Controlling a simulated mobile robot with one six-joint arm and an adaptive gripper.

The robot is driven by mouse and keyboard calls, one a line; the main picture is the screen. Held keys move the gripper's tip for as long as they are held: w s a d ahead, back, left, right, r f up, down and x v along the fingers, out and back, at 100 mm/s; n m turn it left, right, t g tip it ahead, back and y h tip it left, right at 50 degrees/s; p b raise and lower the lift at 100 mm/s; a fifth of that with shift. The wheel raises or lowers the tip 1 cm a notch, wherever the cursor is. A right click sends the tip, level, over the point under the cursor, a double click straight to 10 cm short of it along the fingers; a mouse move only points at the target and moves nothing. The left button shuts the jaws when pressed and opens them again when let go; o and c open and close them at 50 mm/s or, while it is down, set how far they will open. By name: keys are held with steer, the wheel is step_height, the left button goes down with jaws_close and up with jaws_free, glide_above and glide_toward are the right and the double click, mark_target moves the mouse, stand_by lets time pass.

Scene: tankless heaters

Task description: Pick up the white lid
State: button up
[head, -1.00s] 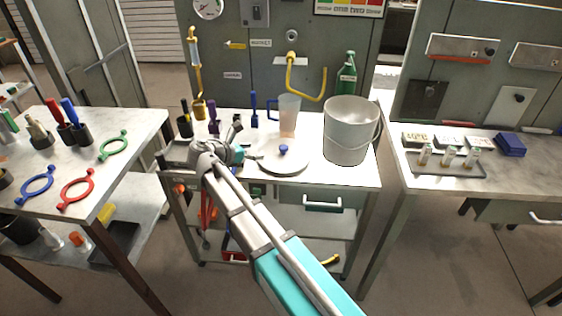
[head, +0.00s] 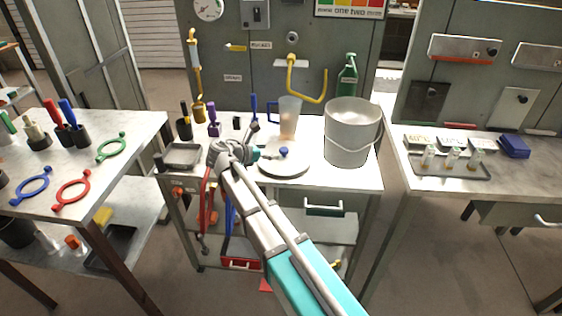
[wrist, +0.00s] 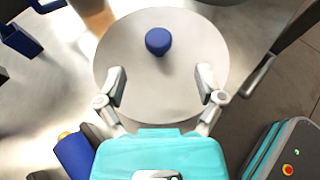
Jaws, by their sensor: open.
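The white lid (head: 284,167) is a flat round disc with a blue knob (head: 284,152) on top. It lies on the middle table, left of the white bucket. In the wrist view the lid (wrist: 200,50) fills the upper middle, with its blue knob (wrist: 158,41) just beyond the fingertips. My gripper (wrist: 161,78) is open and empty, its two fingers spread over the near part of the lid. In the head view my gripper (head: 256,155) is at the lid's left side, partly hidden by my wrist.
The white bucket (head: 350,135) stands right of the lid, and a clear pitcher (head: 289,118) stands behind it. A grey tray (head: 183,155) and dark cups with tools are at the left of the table. Yellow pipes (head: 300,80) hang on the panel behind.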

mark_target(282, 150)
steer(key=shift+x, duration=1.05)
steer(key=shift+w+b, duration=0.1)
steer(key=shift+b, duration=0.2)
steer(key=shift+b+x, duration=0.9)
steer(key=shift+x, duration=1.65)
jaws_close()
